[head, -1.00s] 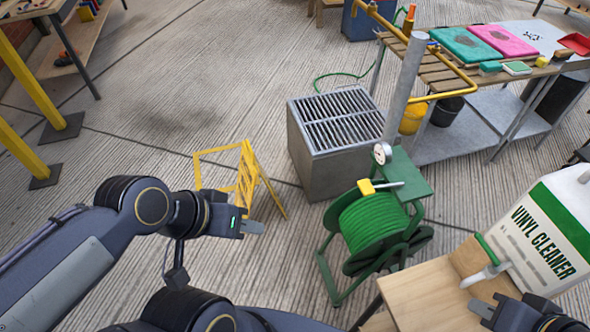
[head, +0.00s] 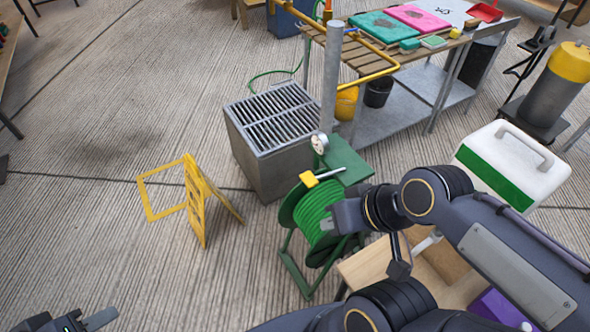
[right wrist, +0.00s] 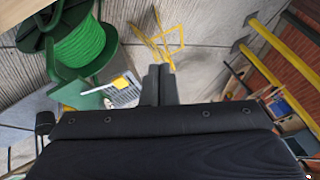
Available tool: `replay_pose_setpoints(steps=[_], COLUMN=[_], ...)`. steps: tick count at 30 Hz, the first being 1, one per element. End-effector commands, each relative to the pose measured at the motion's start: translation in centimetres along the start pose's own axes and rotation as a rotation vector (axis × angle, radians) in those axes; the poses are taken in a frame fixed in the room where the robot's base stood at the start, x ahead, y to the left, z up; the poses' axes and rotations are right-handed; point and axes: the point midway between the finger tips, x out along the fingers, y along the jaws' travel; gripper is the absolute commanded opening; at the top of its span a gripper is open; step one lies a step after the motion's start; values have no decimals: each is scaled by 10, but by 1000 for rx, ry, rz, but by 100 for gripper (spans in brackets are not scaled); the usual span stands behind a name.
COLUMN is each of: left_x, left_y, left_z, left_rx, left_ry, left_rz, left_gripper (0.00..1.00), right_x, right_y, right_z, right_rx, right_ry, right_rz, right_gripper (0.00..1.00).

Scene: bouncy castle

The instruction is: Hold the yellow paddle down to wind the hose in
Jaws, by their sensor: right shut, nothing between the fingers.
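Green hose (head: 314,211) is wound on the drum. My right gripper (head: 338,216) is in front of the drum in the head view, a little below and right of the paddle. It is shut and empty, its fingers together in the right wrist view (right wrist: 160,84). There the paddle (right wrist: 122,82) shows just left of the fingers, apart from them. My left gripper (head: 100,319) is at the bottom left corner, mostly cut off, away from the reel.
A grey grated box (head: 272,135) stands behind the reel, with a metal post (head: 332,75) close by. A yellow folding sign (head: 196,200) stands to the left. Floor at left is clear.

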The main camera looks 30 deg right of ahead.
Motion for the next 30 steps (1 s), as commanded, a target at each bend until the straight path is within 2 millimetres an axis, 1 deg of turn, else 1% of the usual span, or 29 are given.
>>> replay_pose_setpoints(steps=[8, 11, 13, 14, 17, 18, 20, 21, 24, 27, 30], left_x=[0, -1, -2, -2, -4, -4, -5, -6, -7, -8, -9], left_y=[0, 0, 1, 1, 2, 2, 2, 3, 3, 4, 4], left_z=[0, 0, -1, -1, -2, -2, -3, -3, -4, -4, -5], left_rx=[0, 0, 0, 0, 0, 0, 0, 0, 0, 0, 0], left_ry=[0, 0, 0, 0, 0, 0, 0, 0, 0, 0, 0], left_rz=[0, 0, 0, 0, 0, 0, 0, 0, 0, 0, 0], left_gripper=[36, 36, 36, 36, 36, 36, 36, 36, 36, 36, 36], right_x=[0, -2, -4, -5, -5, -3, 2, 6, 23, 42, 59], right_y=[0, 1, 4, 5, 12, 16, 21, 25, 35, 43, 50], right_z=[-1, -8, -20, -28, -59, -74, -97, -111, -145, -172, -191], right_rx=[-1, -8, -21, -29, -61, -76, -100, -114, -149, -177, -198], right_ry=[-1, -19, -48, -64, -134, -166, -215, -248, -324, -388, -437], right_rz=[1, 10, 28, 38, 82, 103, 138, 161, 217, 266, 306], right_gripper=[0, 0, 0, 0, 0, 0, 0, 0, 0, 0, 0])
